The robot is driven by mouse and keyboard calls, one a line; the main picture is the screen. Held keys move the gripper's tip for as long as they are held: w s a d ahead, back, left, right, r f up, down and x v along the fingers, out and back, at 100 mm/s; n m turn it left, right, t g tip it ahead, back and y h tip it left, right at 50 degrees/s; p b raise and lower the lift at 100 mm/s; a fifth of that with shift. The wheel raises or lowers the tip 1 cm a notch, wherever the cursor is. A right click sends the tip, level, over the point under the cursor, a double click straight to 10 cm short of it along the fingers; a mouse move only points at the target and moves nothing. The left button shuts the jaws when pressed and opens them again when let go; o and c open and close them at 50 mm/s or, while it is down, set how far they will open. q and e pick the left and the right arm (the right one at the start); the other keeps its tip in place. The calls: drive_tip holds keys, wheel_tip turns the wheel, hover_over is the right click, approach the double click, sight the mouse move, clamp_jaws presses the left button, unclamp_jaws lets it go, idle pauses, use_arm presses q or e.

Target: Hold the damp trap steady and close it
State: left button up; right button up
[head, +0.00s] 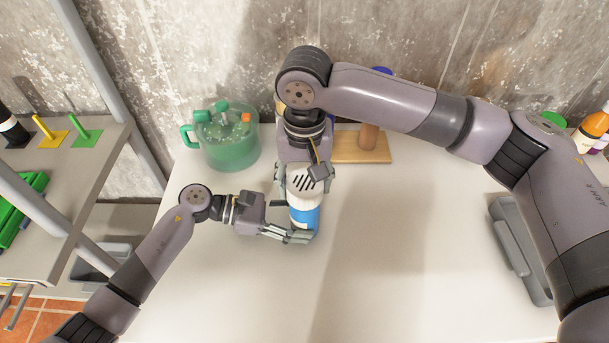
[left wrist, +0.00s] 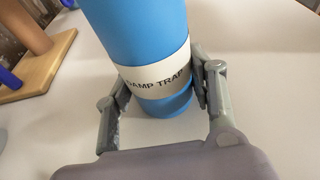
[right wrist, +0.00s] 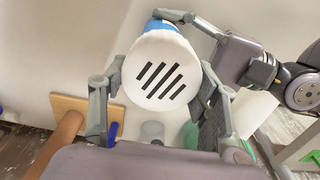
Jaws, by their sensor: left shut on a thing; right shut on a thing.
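The damp trap stands upright on the white table, with a blue body (head: 304,217) and a white cap (head: 299,187) with dark slots on top. My right gripper (head: 304,176) reaches down from behind and is shut on the white cap. The right wrist view shows the slotted cap (right wrist: 161,78) between its fingers. The cap sits over the body; I cannot tell how tightly.
A green jug (head: 227,145) stands at the back left of the table (head: 400,280). A wooden board (head: 365,150) with a peg is behind the trap. A grey tray (head: 515,245) lies at the right. A shelf (head: 60,165) stands at the left. The front middle is clear.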

drive_tip(key=shift+f, duration=0.15)
drive_tip(key=shift+f, duration=0.4)
drive_tip(key=shift+f, duration=0.3)
idle(0.7)
use_arm(q)
drive_tip(key=o, duration=0.7)
drive_tip(key=shift+c, duration=0.2)
drive_tip(key=c, duration=0.8)
drive_tip(key=shift+c, duration=0.5)
use_arm(e)
drive_tip(key=o, duration=1)
drive_tip(key=shift+c, duration=0.2)
drive_tip(key=shift+r, duration=0.15)
